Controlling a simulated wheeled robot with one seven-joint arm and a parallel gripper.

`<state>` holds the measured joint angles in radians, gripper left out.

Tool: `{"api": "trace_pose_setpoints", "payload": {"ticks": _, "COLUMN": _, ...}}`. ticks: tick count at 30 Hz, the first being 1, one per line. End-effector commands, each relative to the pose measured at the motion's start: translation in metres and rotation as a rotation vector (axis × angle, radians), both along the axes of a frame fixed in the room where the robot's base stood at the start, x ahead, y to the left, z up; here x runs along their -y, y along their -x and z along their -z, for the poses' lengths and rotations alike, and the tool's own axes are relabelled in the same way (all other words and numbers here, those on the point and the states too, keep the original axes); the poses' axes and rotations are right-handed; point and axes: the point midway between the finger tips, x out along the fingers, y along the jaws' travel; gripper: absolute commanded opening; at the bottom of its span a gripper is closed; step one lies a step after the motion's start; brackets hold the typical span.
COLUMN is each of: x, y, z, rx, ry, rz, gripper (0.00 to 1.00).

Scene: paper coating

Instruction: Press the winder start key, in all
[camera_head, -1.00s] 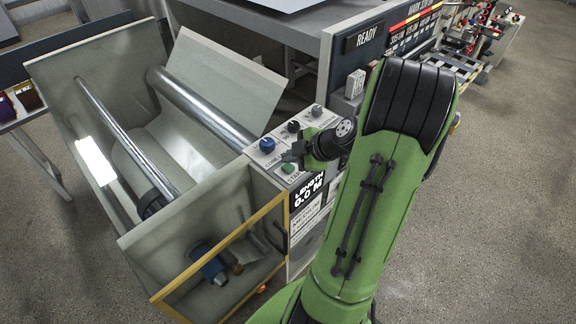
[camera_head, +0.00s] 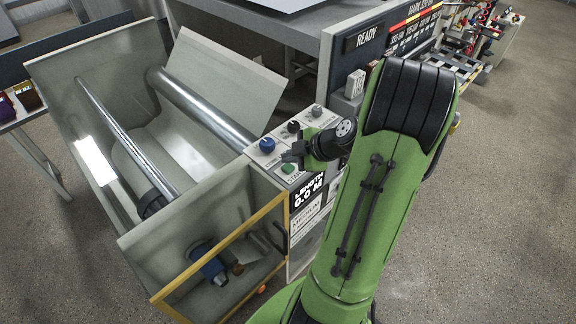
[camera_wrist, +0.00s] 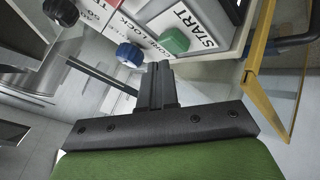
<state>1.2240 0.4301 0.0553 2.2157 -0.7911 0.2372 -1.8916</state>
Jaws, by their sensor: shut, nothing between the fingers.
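The winder start key is a green button (camera_head: 288,168) on the top of the winder's control panel. In the wrist view the green key (camera_wrist: 174,41) sits beside the printed word START. My gripper (camera_head: 290,158) is shut and empty, over the panel close to the green key. In the wrist view its fingertips (camera_wrist: 158,68) are together, just below the key in the picture. I cannot tell whether they touch the panel. A display on the panel's front (camera_head: 309,190) reads LENGTH 0.0 M.
A blue knob (camera_head: 267,145) and a black knob (camera_head: 293,127) stand on the same panel near my gripper. A yellow-framed clear guard (camera_head: 224,252) stands in front. The winder's steel rollers (camera_head: 200,108) lie to the left. A READY sign (camera_head: 369,36) is behind.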

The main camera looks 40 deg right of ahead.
Motion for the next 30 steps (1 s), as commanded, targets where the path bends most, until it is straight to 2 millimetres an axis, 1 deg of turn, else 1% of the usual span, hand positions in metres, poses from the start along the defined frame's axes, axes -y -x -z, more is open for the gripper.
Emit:
{"api": "trace_pose_setpoints", "payload": {"ticks": 5, "x": 0.000, "y": 0.000, "z": 0.001, "rx": 0.000, "ry": 0.000, "rz": 0.000, "gripper": 0.00}}
{"api": "trace_pose_setpoints", "payload": {"ticks": 15, "x": 0.000, "y": 0.000, "z": 0.010, "rx": -0.001, "ry": 0.001, "rz": 0.001, "gripper": 0.00}}
{"api": "trace_pose_setpoints", "payload": {"ticks": 30, "x": 0.000, "y": 0.000, "z": 0.010, "rx": 0.000, "ry": 0.000, "rz": 0.000, "gripper": 0.00}}
